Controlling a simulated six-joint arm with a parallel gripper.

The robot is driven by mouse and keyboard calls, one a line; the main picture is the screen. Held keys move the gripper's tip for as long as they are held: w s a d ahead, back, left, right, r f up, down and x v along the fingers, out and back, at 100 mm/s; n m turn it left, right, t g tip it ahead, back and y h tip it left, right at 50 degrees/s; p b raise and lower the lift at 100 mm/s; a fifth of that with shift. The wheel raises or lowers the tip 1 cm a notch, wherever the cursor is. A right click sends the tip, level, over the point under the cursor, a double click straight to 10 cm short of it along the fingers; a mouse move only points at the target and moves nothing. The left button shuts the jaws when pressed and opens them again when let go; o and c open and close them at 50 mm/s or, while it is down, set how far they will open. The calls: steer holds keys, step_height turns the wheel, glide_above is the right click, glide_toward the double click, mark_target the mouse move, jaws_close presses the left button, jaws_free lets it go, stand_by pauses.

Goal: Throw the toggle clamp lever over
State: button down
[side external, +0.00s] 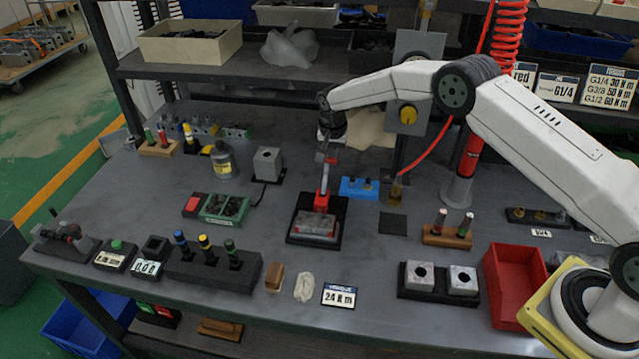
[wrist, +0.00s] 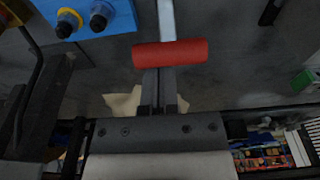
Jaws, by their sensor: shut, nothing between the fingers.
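The toggle clamp has a dark base (side external: 297,232) with a grey block (side external: 316,226) in it, near the middle of the bench. Its lever stands roughly upright in the side view, with a red grip (side external: 330,160) at the top. In the wrist view the red grip (wrist: 180,54) lies crosswise on a silver lever bar (wrist: 166,18). My gripper (wrist: 158,105) is shut and empty, its fingers pointing at the grip. The fingertips are at or just behind the grip; I cannot tell whether they touch. In the side view my gripper (side external: 322,149) is small and hard to make out.
A blue block (side external: 353,187) with two fittings stands right of the clamp; it shows in the wrist view (wrist: 97,20) too. A green tray (side external: 222,209) lies left. A red bin (side external: 513,285) is at the front right. Bare bench lies between the clamp and the left-hand parts.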

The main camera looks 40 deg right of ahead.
steer(key=shift+s+a+r, duration=0.2)
steer(key=shift+s+a, duration=0.05)
steer(key=shift+a, duration=0.05)
